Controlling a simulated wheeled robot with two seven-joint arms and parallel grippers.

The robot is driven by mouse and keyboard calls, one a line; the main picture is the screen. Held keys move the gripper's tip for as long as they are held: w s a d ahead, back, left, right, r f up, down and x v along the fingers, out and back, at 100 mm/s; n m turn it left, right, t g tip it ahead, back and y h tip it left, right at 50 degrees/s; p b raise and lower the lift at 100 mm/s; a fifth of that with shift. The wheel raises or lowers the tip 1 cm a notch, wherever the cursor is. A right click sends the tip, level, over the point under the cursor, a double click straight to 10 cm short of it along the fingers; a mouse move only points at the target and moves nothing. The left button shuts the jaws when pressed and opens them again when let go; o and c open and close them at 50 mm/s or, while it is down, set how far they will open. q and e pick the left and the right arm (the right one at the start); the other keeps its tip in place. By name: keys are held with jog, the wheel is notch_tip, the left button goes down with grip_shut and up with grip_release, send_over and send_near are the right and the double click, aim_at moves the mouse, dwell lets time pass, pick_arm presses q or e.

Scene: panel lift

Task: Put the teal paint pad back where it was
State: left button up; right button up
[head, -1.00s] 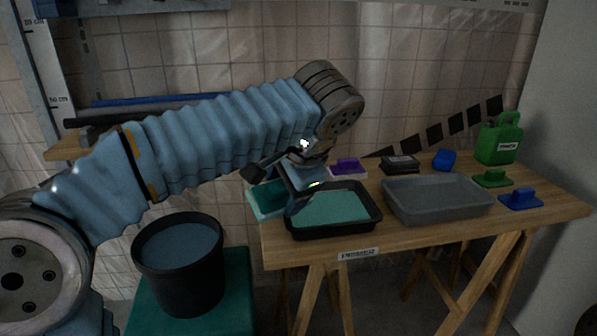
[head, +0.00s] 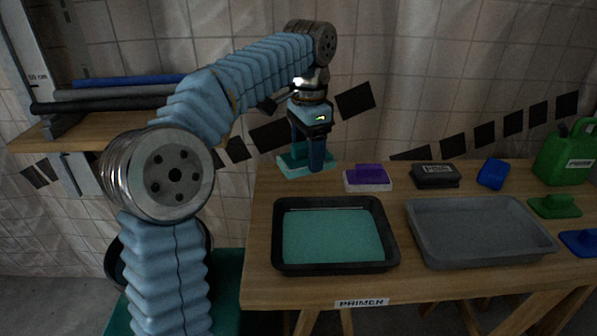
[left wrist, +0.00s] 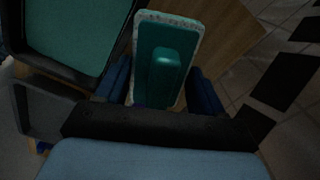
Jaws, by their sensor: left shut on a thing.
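The teal paint pad (head: 290,166) is at the back left corner of the wooden table, left of the purple pad. My left gripper (head: 308,160) points down over it and is shut on its raised handle. In the left wrist view the pad (left wrist: 151,82) shows between the two fingers, with its pale rim around the teal back. I cannot tell whether its underside touches the tabletop. My right gripper is not in view.
The black tray of teal paint (head: 333,240) stands in front of the pad. The purple pad (head: 368,175), a black block (head: 435,176), a blue block (head: 492,173), a grey tray (head: 480,231), a green pad (head: 556,206) and a green can (head: 566,155) stand further right.

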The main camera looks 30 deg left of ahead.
pick_arm(q)
send_over(297, 185)
jog(key=f, duration=0.5)
jog(key=shift+s+d+f+b, duration=0.15)
jog(key=shift+d+f+b, duration=0.05)
jog(key=shift+f+b, duration=0.15)
jog(key=f, duration=0.3)
jog(key=shift+a+f+b, duration=0.25)
jog(key=shift+f+b, duration=0.1)
jog(key=shift+b, duration=0.05)
jog(key=o, duration=1.1)
jog(key=shift+c, duration=0.2)
jog(key=shift+r, duration=0.1)
notch_tip(297, 185, up, 12)
jog(key=p, duration=0.3)
jog(key=shift+p, duration=0.35)
